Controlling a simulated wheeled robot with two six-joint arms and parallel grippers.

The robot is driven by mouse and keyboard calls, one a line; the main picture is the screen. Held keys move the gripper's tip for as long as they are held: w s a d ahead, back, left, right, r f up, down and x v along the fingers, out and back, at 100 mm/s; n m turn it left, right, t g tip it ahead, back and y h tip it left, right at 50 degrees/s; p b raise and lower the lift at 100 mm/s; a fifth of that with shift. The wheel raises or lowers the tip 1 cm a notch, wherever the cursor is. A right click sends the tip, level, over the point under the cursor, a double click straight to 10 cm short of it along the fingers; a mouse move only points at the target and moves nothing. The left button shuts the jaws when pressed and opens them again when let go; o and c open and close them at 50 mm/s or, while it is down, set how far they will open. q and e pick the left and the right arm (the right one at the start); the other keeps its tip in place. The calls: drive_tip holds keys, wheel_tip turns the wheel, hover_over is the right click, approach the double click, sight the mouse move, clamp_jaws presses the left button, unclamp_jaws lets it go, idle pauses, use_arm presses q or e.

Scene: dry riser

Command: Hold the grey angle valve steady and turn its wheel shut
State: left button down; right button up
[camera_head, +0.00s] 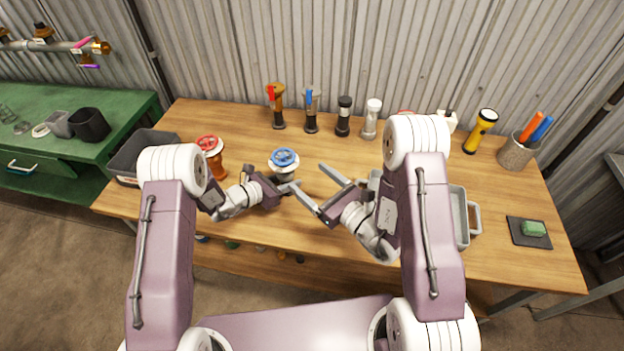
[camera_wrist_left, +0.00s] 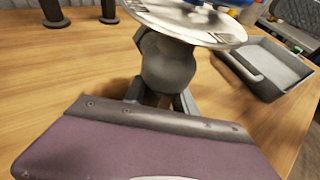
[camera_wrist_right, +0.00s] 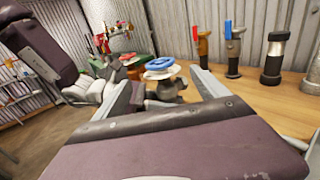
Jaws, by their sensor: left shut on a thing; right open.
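The grey angle valve (camera_head: 284,172) stands on the wooden table, with a white disc and a blue wheel (camera_head: 285,158) on top. In the left wrist view its grey body (camera_wrist_left: 168,72) is between the fingers of my left gripper (camera_wrist_left: 160,97), which is shut on it below the disc. The blue wheel is mostly cut off there. My right gripper (camera_head: 307,175) is open and empty, its fingers pointing at the valve from the right. In the right wrist view the blue wheel (camera_wrist_right: 160,64) shows between and beyond the open fingers, apart from them.
An orange valve with a red wheel (camera_head: 209,143) stands to the left, near a dark bin (camera_head: 128,160). Several upright fittings, including a blue-levered one (camera_head: 311,108), line the back. A grey tray (camera_head: 461,215), torch (camera_head: 480,131) and pen cup (camera_head: 514,153) are on the right.

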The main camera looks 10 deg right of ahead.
sight(282, 155)
drive_tip(key=shift+w, duration=0.1)
drive_tip(key=w+d+n+g+y, duration=0.3)
drive_tip(key=n+g+y, duration=0.2)
drive_tip(key=shift+m, duration=0.3)
drive_tip(key=x, duration=1.2)
drive_tip(key=shift+w+f, duration=0.15)
drive_tip(key=shift+f, duration=0.1)
drive_tip(key=c, duration=1.3)
drive_tip(key=shift+c, duration=0.3)
